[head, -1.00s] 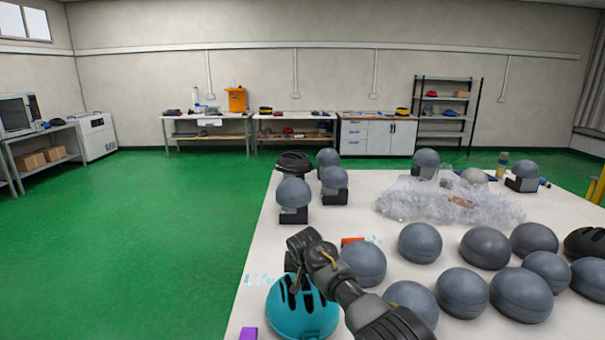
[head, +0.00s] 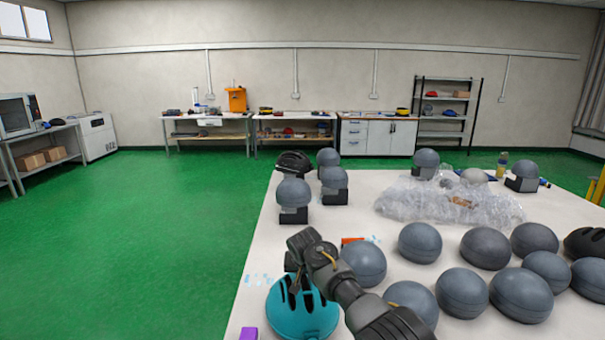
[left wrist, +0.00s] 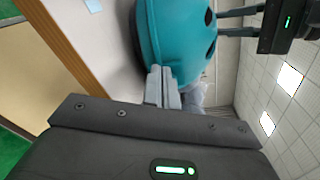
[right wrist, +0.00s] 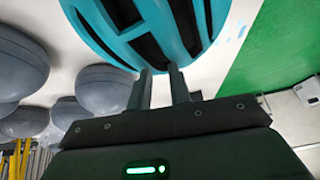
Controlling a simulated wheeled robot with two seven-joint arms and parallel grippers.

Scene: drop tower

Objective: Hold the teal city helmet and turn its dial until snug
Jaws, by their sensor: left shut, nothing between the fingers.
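The teal city helmet (head: 302,315) rests on the white table at its near left edge, with dark vent slots in its shell. My right gripper (head: 291,264) is above it, its fingers pointing down at the shell. In the right wrist view its two fingers (right wrist: 160,72) stand apart at the vents (right wrist: 150,48), seemingly gripping a rib between them; the exact contact is hard to see. In the left wrist view my left gripper (left wrist: 163,76) is shut and empty, its tips at the helmet's lower rim (left wrist: 158,45). The dial is hidden.
Several grey domes (head: 364,263) crowd the table to the right of the helmet. A purple block (head: 248,333) lies left of it, and an orange-red item (head: 352,241) lies behind. Clear plastic wrap (head: 440,203) is farther back. Green floor is open on the left.

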